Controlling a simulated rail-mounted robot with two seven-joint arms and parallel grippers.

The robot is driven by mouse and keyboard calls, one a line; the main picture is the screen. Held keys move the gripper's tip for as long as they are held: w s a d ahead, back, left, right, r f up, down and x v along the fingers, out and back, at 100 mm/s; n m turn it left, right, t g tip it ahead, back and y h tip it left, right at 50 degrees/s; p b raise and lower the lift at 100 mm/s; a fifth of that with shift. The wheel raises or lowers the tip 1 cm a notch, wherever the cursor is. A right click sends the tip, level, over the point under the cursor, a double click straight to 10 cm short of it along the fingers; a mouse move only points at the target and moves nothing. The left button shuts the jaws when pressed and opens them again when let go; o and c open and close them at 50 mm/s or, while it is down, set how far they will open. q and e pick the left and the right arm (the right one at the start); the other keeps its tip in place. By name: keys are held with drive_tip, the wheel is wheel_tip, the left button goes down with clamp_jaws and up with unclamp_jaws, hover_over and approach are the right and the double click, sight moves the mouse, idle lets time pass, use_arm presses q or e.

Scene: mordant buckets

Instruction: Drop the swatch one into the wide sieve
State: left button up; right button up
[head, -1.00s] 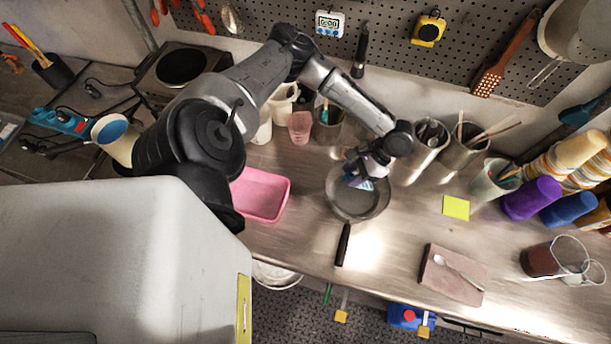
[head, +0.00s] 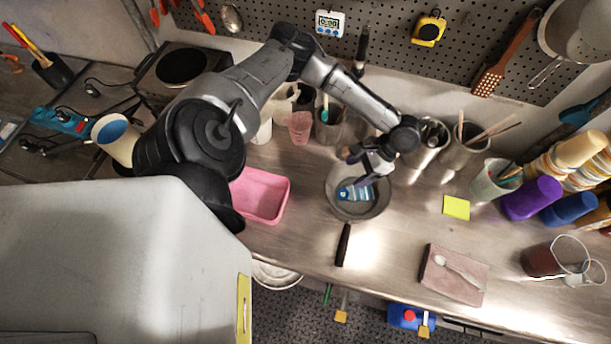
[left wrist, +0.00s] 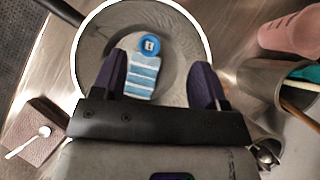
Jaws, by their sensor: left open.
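The wide sieve (head: 342,209) is a round grey pan-like vessel with a dark handle, standing on the steel bench. The swatch (head: 356,193) is blue and white striped and lies inside the sieve. In the left wrist view the swatch (left wrist: 144,75) shows a round blue tag with a white label at its far end, within the rim of the sieve (left wrist: 205,28). My left gripper (head: 362,180) is over the sieve, its purple-grey fingers spread open on either side of the swatch's near end, not closed on it. My right gripper is in neither view.
A pink tray (head: 262,194) stands left of the sieve. Metal cups (head: 428,138) with utensils stand behind and to the right. A yellow note (head: 456,207) and a brown board (head: 453,275) with a spoon lie to the right, with bare bench between.

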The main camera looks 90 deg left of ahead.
use_arm(q)
drive_tip(key=v, duration=1.2)
drive_tip(key=shift+b, duration=0.3)
